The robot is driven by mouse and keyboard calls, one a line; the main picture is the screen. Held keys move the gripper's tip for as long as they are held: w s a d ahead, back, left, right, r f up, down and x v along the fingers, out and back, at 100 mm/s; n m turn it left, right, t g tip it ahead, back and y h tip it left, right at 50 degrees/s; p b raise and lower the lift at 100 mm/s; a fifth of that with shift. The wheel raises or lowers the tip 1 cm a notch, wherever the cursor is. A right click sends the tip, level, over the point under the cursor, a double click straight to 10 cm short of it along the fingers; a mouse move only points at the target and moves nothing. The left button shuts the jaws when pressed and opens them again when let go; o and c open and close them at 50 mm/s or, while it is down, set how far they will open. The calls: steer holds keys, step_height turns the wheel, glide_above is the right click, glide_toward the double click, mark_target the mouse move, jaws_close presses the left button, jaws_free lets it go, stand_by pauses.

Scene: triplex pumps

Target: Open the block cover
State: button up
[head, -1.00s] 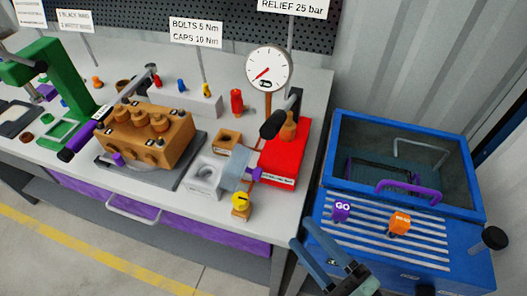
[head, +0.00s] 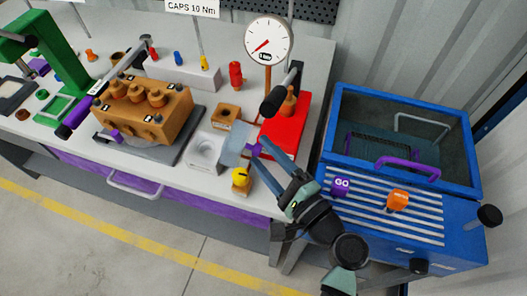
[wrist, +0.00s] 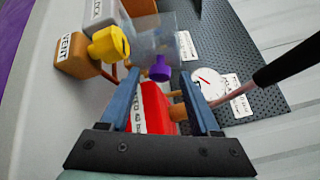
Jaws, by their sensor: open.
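The clear block cover (head: 236,149) is beside the pale grey block (head: 205,152) on the bench and has a purple knob (head: 254,151). In the wrist view the see-through cover (wrist: 152,38) and its purple knob (wrist: 159,70) are ahead of my gripper. My gripper (head: 257,151) is open, with its blue fingers at the knob. In the wrist view the knob appears between the fingertips of my gripper (wrist: 158,72). I cannot tell whether either finger touches it. The block's label (wrist: 100,12) is partly cut off at the top edge.
The yellow vent knob (head: 240,174) is close in front of the cover. A red base (head: 291,137) with a black-handled lever (head: 275,98) and a gauge (head: 268,41) stands just right and behind. The orange pump (head: 143,112) is left. A blue tank (head: 455,232) stands right of the bench.

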steer(key=shift+w+a, duration=0.2)
steer(key=shift+w, duration=0.05)
jaws_close()
stand_by(1.4)
